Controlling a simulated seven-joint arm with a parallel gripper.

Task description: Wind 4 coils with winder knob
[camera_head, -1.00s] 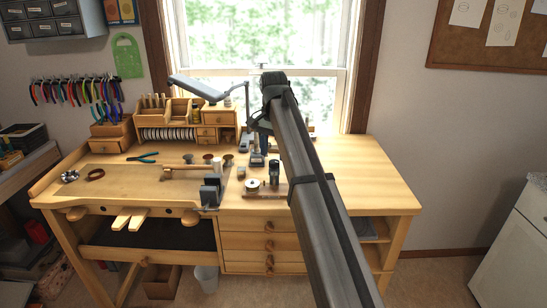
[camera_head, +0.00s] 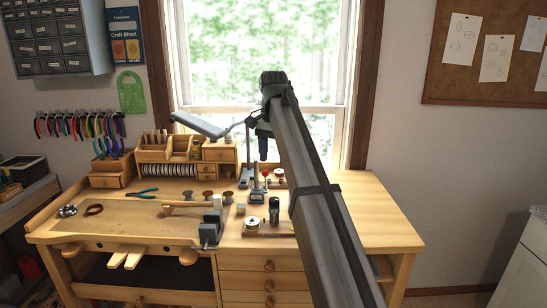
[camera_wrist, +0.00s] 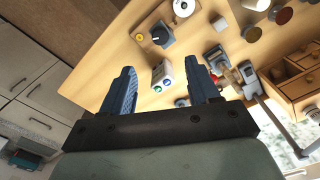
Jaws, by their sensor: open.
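My gripper (camera_head: 263,148) hangs above the back of the bench, in front of the window. In the wrist view its two blue fingers (camera_wrist: 163,84) are wide apart with nothing held between them. A pale spool (camera_head: 252,222) on a small wooden board (camera_head: 277,230) stands near the bench's front edge, well below my gripper. In the wrist view the spool (camera_wrist: 183,8) is partly cut off at the top. Beside it a dark knob (camera_wrist: 159,36) sits on a grey block; it seems to be the winder knob. Any wound coils are too small to tell.
A small box with blue and green buttons (camera_wrist: 163,73) lies beyond the fingertips. A red-balled tool (camera_head: 265,173) stands near my gripper. A grey vise (camera_head: 211,229) is left of the spool. The bench's right side (camera_head: 365,205) is clear.

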